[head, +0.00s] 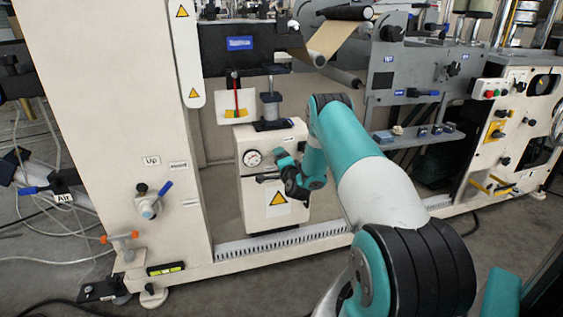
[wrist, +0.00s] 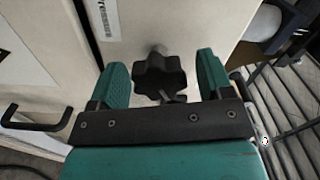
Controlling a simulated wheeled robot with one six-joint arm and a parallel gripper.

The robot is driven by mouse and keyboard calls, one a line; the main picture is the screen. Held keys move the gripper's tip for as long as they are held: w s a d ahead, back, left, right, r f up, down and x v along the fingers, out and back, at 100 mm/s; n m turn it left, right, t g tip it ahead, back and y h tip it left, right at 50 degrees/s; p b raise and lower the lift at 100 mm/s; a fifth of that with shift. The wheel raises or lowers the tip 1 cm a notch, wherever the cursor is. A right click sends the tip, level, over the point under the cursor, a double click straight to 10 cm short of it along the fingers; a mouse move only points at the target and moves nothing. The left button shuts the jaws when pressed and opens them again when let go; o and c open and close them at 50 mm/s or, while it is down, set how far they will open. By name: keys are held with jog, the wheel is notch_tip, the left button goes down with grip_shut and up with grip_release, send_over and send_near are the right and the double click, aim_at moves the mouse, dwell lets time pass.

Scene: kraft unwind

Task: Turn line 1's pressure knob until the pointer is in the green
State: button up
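A black lobed knob (wrist: 158,78) on a short metal stem shows in the wrist view, on a cream panel. My gripper (wrist: 161,76) is open, with one teal finger to the left of the knob and one to the right. A gap shows on each side, so neither finger seems to press on it. The knob is hidden there behind my gripper.
A black handle (wrist: 35,122) sticks out at the left in the wrist view. A label (wrist: 125,14) is on the panel above the knob. In the head view, a blue-handled valve (head: 150,203) is on the frame at left, and a shelf (head: 418,137) stands right of my arm.

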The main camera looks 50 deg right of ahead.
jog(key=b+v, duration=1.7)
jog(key=b, duration=0.7)
jog(key=shift+s, duration=0.2)
dwell(0.4)
